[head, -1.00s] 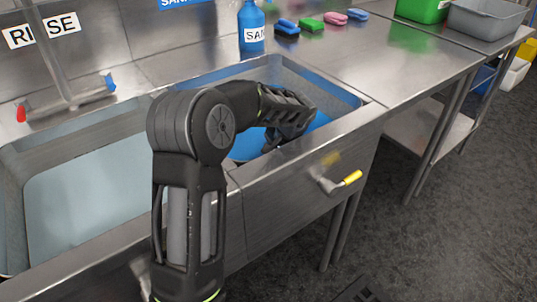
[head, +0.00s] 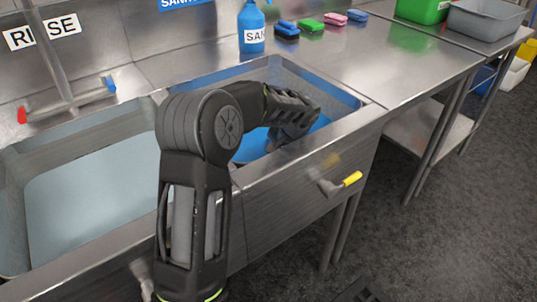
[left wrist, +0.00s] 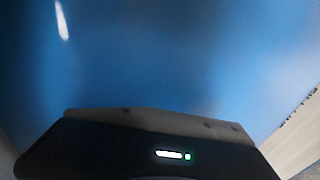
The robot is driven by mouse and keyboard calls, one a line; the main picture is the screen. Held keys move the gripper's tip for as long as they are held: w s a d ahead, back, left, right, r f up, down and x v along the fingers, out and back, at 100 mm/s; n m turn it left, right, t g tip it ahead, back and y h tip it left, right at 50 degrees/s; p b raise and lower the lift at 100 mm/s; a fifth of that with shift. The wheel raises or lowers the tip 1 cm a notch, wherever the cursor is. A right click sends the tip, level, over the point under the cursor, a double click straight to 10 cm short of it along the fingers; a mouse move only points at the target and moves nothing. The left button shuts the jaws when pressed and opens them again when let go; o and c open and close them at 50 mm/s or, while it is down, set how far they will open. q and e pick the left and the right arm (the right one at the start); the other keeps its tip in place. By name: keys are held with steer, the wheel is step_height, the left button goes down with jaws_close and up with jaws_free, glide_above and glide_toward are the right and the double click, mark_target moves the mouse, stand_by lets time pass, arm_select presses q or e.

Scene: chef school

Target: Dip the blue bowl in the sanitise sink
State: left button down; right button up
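My left arm comes in from the bottom of the head view and reaches over the front edge of the sanitise sink (head: 372,107). My left gripper (head: 284,135) is low inside this sink, and its fingertips are hidden. Blue shows around it in the sink; the head view does not separate bowl from liquid. In the left wrist view a smooth blue surface, apparently the blue bowl (left wrist: 160,65), fills most of the picture close up, with a bright highlight at upper left. Whether the fingers grip its rim is hidden. My right gripper is out of view.
The rinse sink (head: 12,190), holding pale liquid, adjoins on the left. A blue bottle (head: 251,27) and several coloured sponges (head: 311,25) stand behind the sanitise sink. A yellow-handled lever (head: 343,184) sticks out in front. The counter to the right is mostly clear.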

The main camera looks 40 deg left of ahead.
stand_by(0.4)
arm_select(q)
step_height(320, 180, up, 27)
steer(key=p, duration=2)
stand_by(0.3)
